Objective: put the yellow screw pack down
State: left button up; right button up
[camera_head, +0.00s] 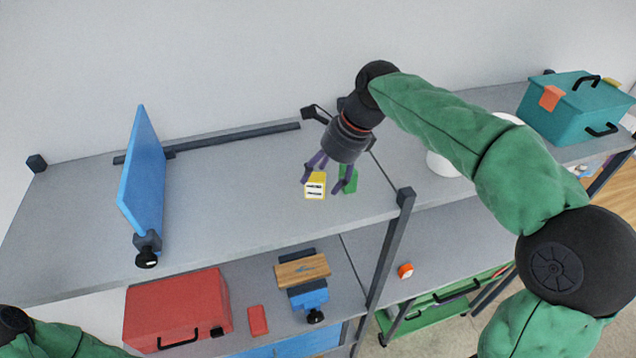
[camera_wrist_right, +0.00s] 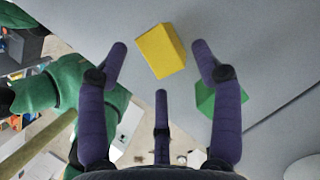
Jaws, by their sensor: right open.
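The yellow screw pack (camera_head: 315,187), a small block with a white label, is on the upper grey shelf (camera_head: 230,205) near its front right part. It also shows in the right wrist view (camera_wrist_right: 161,50). My right gripper (camera_head: 322,180) is above it, with its purple fingers open and spread to either side of the pack. In the wrist view gaps show between the pack and both upper fingers. A green pack (camera_head: 350,179) stands just right of the yellow one, beside the right finger. My left gripper is out of view; only part of that arm shows at bottom left.
A blue panel (camera_head: 143,170) stands upright on the shelf's left. A shelf post (camera_head: 391,245) rises near the front right corner. A teal toolbox (camera_head: 570,107) sits at far right. Below are a red case (camera_head: 178,308) and a wooden block (camera_head: 302,270). The shelf's middle is clear.

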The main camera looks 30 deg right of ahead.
jog(key=v, duration=0.8)
jog(key=shift+r, duration=0.2)
jog(key=shift+d, duration=0.1)
dwell(2.0)
